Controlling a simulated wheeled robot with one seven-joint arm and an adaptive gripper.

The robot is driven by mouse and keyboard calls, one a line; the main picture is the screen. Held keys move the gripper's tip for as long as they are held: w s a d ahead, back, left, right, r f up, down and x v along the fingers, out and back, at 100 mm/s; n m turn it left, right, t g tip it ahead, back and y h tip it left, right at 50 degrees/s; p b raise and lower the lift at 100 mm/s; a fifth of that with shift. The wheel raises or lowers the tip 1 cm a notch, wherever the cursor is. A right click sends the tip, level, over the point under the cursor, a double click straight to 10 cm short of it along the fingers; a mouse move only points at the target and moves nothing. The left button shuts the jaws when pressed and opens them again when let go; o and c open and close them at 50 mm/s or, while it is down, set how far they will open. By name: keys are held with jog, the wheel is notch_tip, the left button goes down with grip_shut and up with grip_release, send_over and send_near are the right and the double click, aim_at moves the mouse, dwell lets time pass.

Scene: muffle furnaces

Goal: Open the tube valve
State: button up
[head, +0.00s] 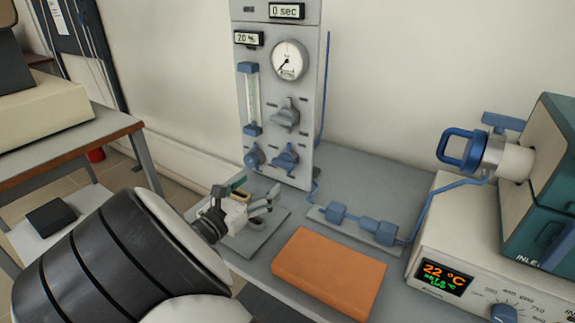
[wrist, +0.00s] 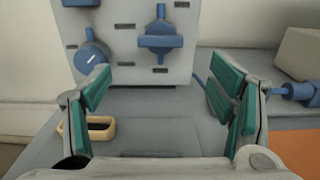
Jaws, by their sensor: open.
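A grey upright panel (head: 310,100) carries several controls: a blue lever-type valve (head: 287,158) at its lower right, a round blue knob (head: 254,158) at its lower left and a grey valve handle (head: 286,113) above. I cannot tell for sure which control is the tube valve. In the wrist view the blue lever-type valve (wrist: 160,42) is ahead near the centre, and the round knob (wrist: 91,59) is at left. My gripper (head: 268,202) is open and empty, low in front of the panel and apart from it. Its teal-padded fingers (wrist: 158,85) are spread wide in the wrist view.
An orange block (head: 330,273) lies on the grey bench to the right of my gripper. Blue tube fittings (head: 357,226) lie behind it. A furnace with a temperature display (head: 447,283) and a blue-handled tube end (head: 462,150) stands at right. A small tan-rimmed tray (wrist: 101,127) is near the left finger.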

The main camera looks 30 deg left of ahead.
aim_at(281, 167)
jog(key=w, duration=0.7)
jog(key=w+d+b, duration=0.1)
jog(key=w, duration=0.3)
jog(key=shift+w, duration=0.2)
jog(key=c, duration=1.2)
